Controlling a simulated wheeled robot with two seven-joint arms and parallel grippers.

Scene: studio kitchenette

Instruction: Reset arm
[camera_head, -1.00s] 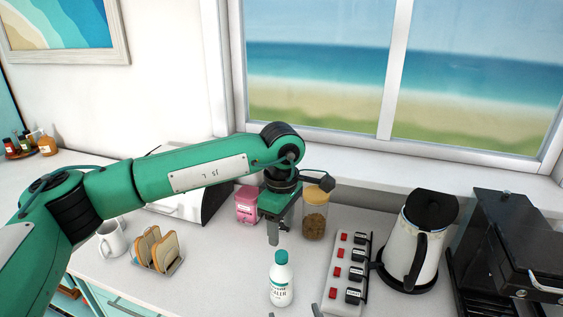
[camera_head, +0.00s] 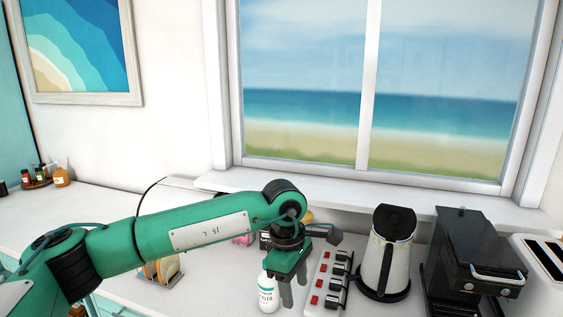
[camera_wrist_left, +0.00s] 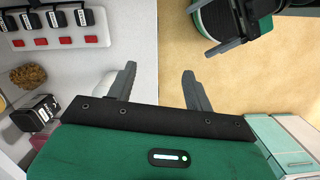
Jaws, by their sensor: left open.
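My left gripper (camera_head: 286,284) reaches over the counter from the left, pointing down, next to a white bottle (camera_head: 267,296). In the left wrist view its two fingers (camera_wrist_left: 158,74) are apart with nothing between them. The bottle's rounded white shape (camera_wrist_left: 103,86) shows beside and partly behind one finger, outside the gap. In the head view the bottle's top is hidden by the gripper. My right gripper (camera_wrist_left: 212,28) shows at the top right of the wrist view, over the tan floor, its fingers apart and empty. It is outside the head view.
A power strip with red switches (camera_head: 319,284) lies just right of the left gripper. Beyond it stand a kettle (camera_head: 388,262), a black coffee machine (camera_head: 470,257) and a white toaster (camera_head: 541,272). A toast rack (camera_head: 163,269) is partly behind my arm. The far-left counter (camera_head: 100,206) has free room.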

